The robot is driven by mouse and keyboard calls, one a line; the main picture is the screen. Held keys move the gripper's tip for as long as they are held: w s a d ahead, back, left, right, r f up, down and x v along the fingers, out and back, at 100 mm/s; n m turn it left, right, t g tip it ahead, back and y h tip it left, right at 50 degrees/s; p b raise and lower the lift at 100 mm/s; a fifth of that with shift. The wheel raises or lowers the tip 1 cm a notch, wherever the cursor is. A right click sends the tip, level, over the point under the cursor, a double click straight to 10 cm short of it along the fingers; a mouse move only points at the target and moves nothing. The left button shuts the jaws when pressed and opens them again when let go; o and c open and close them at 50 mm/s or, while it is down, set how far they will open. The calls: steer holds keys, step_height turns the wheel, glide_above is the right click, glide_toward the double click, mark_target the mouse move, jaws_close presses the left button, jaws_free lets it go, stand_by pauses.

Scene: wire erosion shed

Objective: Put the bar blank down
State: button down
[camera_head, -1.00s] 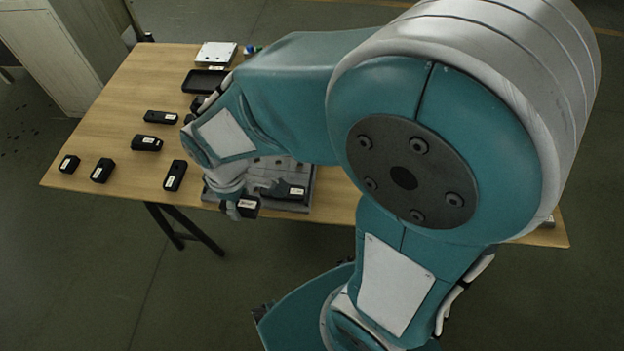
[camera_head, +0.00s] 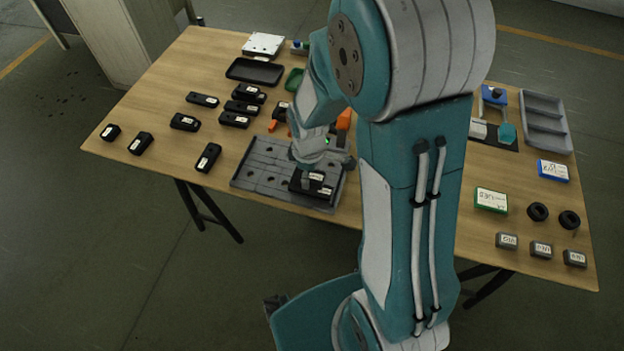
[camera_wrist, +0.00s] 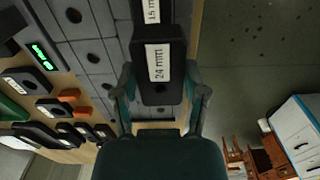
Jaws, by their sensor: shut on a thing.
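The bar blank (camera_wrist: 159,88) is a black block with a white "24 mm" label. In the wrist view it lies between the two fingertips of my gripper (camera_wrist: 162,95), which is shut on it. Another black blank (camera_wrist: 150,12), labelled "15 mm", lies right beyond it. In the head view my gripper (camera_head: 314,178) is low over the right end of the grey plate with round holes (camera_head: 258,172), and two labelled blanks show close together there. I cannot tell whether the held blank touches the plate, and its underside is hidden.
Several black blanks (camera_head: 185,122) stand on the wooden table (camera_head: 165,85) to the left. A black tray (camera_head: 255,71) lies behind. To the right are a grey compartment tray (camera_head: 545,122), a green-edged box (camera_head: 491,200), black rings (camera_head: 538,211) and small grey blocks (camera_head: 541,249).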

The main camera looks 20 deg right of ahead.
mark_target(312, 181)
steer(key=shift+w+a+f, duration=0.1)
steer(key=shift+f, duration=0.2)
steer(key=shift+w+f, duration=0.15)
steer(key=shift+f, duration=0.15)
step_height(312, 181, down, 2)
steer(key=shift+f, duration=0.2)
steer(key=shift+d+f, duration=0.3)
steer(key=shift+d, duration=0.2)
steer(key=shift+a, duration=0.1)
steer(key=shift+c, duration=0.6)
jaws_free()
steer(key=shift+a+f, duration=0.1)
steer(key=shift+a, duration=0.15)
steer(key=shift+d, duration=0.2)
